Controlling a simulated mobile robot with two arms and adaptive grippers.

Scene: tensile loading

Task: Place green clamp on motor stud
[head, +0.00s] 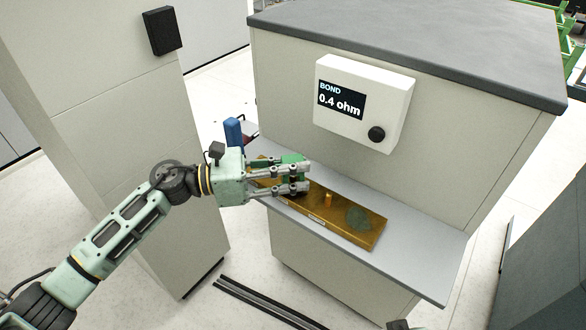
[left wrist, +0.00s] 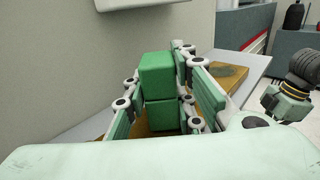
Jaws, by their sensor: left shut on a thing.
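The green clamp (head: 293,159) is between the fingers of my left gripper (head: 306,176), which is shut on it above the brass-coloured plate. In the left wrist view the clamp (left wrist: 158,75) shows as two stacked green blocks between the finger pads. A short orange-brown stud (head: 328,199) stands upright on the plate, just right of and below the fingertips in the head view. The clamp looks apart from this stud; its underside is hidden. Part of my right arm (left wrist: 290,100) shows at the right of the left wrist view, but its fingers cannot be made out.
The brass-coloured plate (head: 340,229), with a dark green round patch (head: 358,218), lies on a grey shelf (head: 425,257). A white meter (head: 390,95) reading "BOND 0.4 ohm" is on the cabinet above. A blue upright piece (head: 233,132) stands behind my left wrist. The shelf's right end is clear.

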